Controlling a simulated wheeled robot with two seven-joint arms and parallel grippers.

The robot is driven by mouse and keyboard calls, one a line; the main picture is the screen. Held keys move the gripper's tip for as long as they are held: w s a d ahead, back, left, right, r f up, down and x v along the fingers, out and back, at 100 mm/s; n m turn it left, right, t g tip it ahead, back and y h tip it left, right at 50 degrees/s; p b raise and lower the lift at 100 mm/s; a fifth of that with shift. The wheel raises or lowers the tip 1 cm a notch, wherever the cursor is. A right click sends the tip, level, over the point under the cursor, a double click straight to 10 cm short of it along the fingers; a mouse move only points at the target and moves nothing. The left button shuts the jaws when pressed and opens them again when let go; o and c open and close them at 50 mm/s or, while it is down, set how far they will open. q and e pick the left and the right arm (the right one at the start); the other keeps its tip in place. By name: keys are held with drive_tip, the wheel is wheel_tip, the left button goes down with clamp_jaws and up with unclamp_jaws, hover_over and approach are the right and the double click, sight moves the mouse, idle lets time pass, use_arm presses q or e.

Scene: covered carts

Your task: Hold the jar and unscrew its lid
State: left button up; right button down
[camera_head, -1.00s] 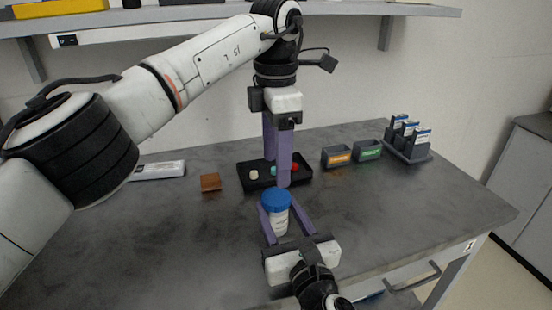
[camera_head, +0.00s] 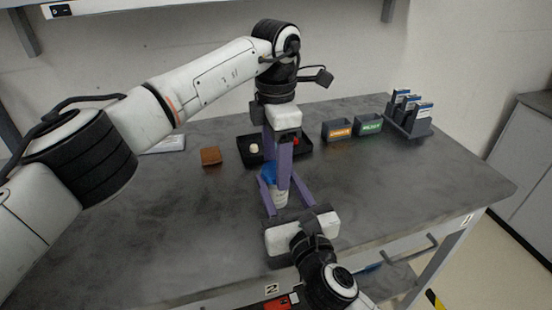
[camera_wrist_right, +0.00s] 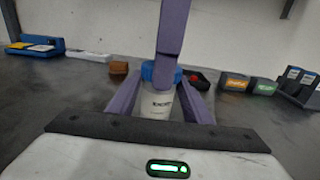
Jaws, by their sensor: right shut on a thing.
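The white jar (camera_head: 280,198) with its blue lid (camera_head: 267,174) stands upright near the middle of the table. My right gripper (camera_head: 280,193) is shut on the jar's body from the front, one finger on each side. My left gripper (camera_head: 276,181) points down from above at the lid, its fingers apart, one in front of the lid and hiding part of it. The far finger's tip is hidden. In the right wrist view the jar (camera_wrist_right: 157,104) shows between my right fingers, with the left gripper's finger (camera_wrist_right: 170,60) crossing in front of the blue lid (camera_wrist_right: 148,71).
A black tray (camera_head: 303,148) with small items lies behind the jar. A brown block (camera_head: 210,156) is to its left. Grey bins with orange (camera_head: 337,131) and green (camera_head: 369,126) labels and a rack (camera_head: 409,122) stand at the back right. The table's left front is clear.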

use_arm(q)
drive_tip(key=c, duration=1)
drive_tip(key=shift+n, duration=1.7)
use_arm(e)
drive_tip(key=shift+d, duration=0.1)
use_arm(q)
drive_tip(key=o, duration=1.2)
drive_tip(key=shift+r, duration=2.3)
use_arm(e)
drive_tip(key=c, duration=0.8)
unclamp_jaws()
drive_tip(key=shift+c, duration=0.2)
